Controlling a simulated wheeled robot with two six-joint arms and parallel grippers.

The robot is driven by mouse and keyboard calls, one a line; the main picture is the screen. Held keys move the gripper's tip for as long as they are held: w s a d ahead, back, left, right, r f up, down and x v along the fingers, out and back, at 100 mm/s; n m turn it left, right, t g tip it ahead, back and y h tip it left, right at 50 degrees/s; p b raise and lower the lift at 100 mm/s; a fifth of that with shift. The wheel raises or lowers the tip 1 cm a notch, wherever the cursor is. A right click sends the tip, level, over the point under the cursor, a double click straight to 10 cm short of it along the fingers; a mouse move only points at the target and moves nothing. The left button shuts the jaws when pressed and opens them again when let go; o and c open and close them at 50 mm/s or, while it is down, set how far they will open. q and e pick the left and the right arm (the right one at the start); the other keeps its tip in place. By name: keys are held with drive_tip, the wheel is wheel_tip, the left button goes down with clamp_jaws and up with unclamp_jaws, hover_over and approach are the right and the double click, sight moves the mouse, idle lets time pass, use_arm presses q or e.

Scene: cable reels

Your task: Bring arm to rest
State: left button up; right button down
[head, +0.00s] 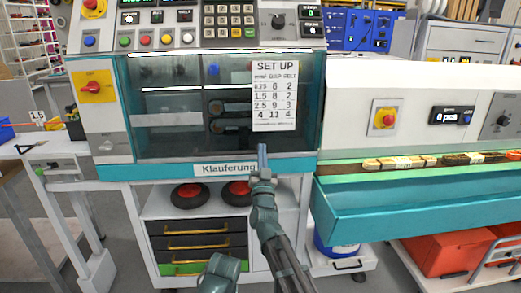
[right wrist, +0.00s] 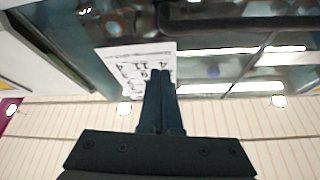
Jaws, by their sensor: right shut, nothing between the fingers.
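My right gripper (head: 262,150) is raised in front of the machine's lower window edge, just beside the "Klauferung" label (head: 225,169). Its fingers are shut with nothing between them and point up. In the right wrist view the shut dark fingers (right wrist: 160,88) reach toward the machine window, with the white SET UP sheet (right wrist: 136,62) behind them, seen upside down. That sheet (head: 275,95) also shows in the head view, on the window above the gripper. I cannot tell the gap between fingertips and window. My left gripper is not in view.
The machine's glass window (head: 180,120) stands ahead. A teal tray (head: 420,205) juts out at the right. Below are a drawer unit (head: 200,245) and two black reels with red centres (head: 189,196). A white side bench (head: 60,150) stands at the left.

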drive_tip(key=b+v, duration=0.3)
drive_tip(key=v, duration=0.4)
drive_tip(key=s+a+f+n+g+y, duration=0.2)
drive_tip(key=a+f+g, duration=0.15)
drive_tip(key=f, duration=0.35)
drive_tip(key=s+a+f+n+g+y, duration=0.25)
drive_tip(key=f+g, duration=0.25)
drive_tip(key=f, duration=0.3)
drive_tip(key=s+a+f+n+g+y, duration=0.2)
drive_tip(key=a+f+n+g, duration=0.15)
drive_tip(key=f, duration=0.35)
drive_tip(key=s+d+f+g+h, duration=0.2)
drive_tip(key=s+f+g+h, duration=0.1)
drive_tip(key=s+f+g, duration=0.55)
drive_tip(key=s+d+f+g+h, duration=0.1)
drive_tip(key=s+d+g+h, duration=0.15)
drive_tip(key=s, duration=0.45)
drive_tip(key=s+d+f+g+h, duration=0.1)
drive_tip(key=s+d, duration=0.2)
drive_tip(key=s, duration=0.5)
wheel_tip(320, 180, up, 29)
drive_tip(key=p, duration=2.9)
drive_tip(key=shift+w+m+p, duration=0.25)
drive_tip(key=shift+m+p, duration=0.05)
drive_tip(key=shift+m, duration=0.1)
drive_tip(key=shift+f, duration=0.15)
